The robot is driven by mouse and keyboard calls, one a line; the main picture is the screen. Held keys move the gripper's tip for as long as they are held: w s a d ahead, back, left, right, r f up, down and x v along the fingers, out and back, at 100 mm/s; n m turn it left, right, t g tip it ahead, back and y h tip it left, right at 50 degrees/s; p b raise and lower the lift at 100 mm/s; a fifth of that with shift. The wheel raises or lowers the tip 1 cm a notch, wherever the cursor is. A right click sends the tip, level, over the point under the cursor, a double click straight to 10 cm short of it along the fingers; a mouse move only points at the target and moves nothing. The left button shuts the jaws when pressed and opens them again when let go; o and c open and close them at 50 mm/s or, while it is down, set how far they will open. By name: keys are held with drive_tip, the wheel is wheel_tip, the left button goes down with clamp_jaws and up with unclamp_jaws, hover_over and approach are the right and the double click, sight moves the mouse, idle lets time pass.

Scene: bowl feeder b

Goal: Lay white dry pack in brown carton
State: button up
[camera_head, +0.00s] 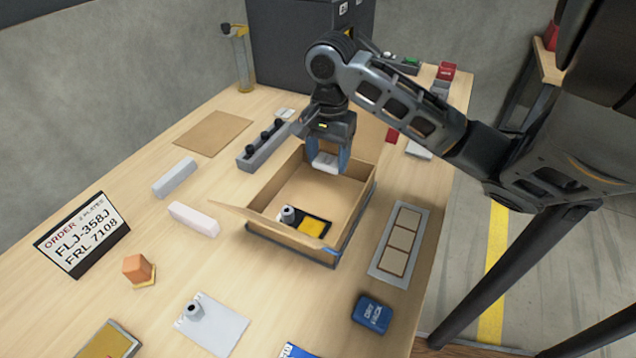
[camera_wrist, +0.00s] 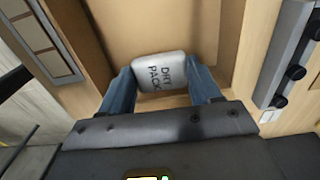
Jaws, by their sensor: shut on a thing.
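The white dry pack (camera_wrist: 160,72), with dark lettering reading DRY PACK, is held between the two blue fingers of my gripper (camera_wrist: 162,90). In the head view the white dry pack (camera_head: 325,162) shows between the fingertips, over the far part of the open brown carton (camera_head: 268,238). I cannot tell whether the pack touches the carton floor. My gripper (camera_head: 327,158) points down and is shut on the pack. A dark tray with a yellow piece (camera_head: 312,227) and a small grey cylindrical part (camera_head: 287,213) lie in the near part of the carton.
A grey framed plate (camera_head: 399,245) lies right of the carton. A flap sticks out at the carton's left.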

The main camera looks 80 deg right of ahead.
sight(328, 186)
drive_tip(key=shift+f, duration=2.9)
drive_tip(key=shift+f, duration=0.2)
drive_tip(key=o, duration=1)
drive_tip(key=shift+o, duration=0.2)
drive_tip(key=shift+r, duration=0.1)
wheel_tip(328, 186, up, 12)
drive_tip(key=shift+r+p, duration=0.15)
drive_tip(key=shift+p, duration=0.7)
